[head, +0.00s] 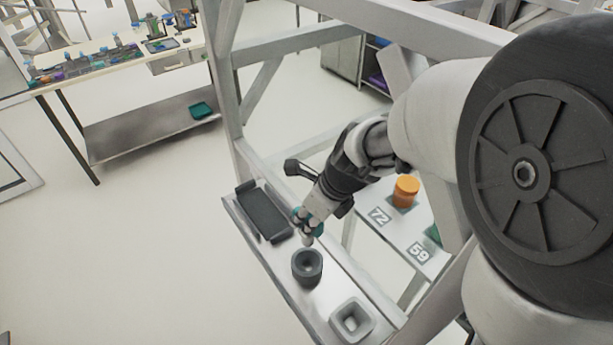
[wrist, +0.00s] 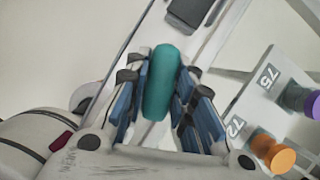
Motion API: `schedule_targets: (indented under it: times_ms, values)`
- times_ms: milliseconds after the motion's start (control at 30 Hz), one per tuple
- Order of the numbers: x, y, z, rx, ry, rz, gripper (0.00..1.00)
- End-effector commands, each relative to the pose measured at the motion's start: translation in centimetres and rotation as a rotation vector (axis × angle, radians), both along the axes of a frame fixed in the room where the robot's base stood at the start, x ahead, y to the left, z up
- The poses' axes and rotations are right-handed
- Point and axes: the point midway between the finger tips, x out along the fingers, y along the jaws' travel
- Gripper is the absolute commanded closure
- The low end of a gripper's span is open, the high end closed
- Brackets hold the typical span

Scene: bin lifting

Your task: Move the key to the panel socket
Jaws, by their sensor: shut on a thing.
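My gripper (head: 309,226) is above the narrow light panel shelf (head: 285,262), between a dark tray and a dark round socket. In the wrist view my gripper (wrist: 163,100) is shut on a teal, rounded, elongated thing (wrist: 162,82), likely the key, between its blue finger pads. The dark round socket (head: 307,267) has a hole in its top and stands on the shelf just below and in front of the gripper. A pale square socket (head: 351,320) with a square hole stands nearer on the shelf. I cannot tell which one is the panel socket.
The dark tray (head: 263,213) lies on the shelf's far end; it looks empty. Grey frame posts surround the shelf. To the right, a lower white surface holds an orange cylinder (head: 405,191) and number labels; a purple cylinder (wrist: 313,103) shows in the wrist view.

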Motion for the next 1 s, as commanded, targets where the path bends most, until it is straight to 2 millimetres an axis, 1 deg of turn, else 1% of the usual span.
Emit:
schedule_targets:
  times_ms: [267,800,1000]
  values:
    - [0.0,0.0,-1.1,0.0,-0.002,0.001,1.0]
    - [0.0,0.0,-6.0,0.0,-0.003,0.001,1.0]
    - [0.0,0.0,-7.5,0.0,0.0,0.001,1.0]
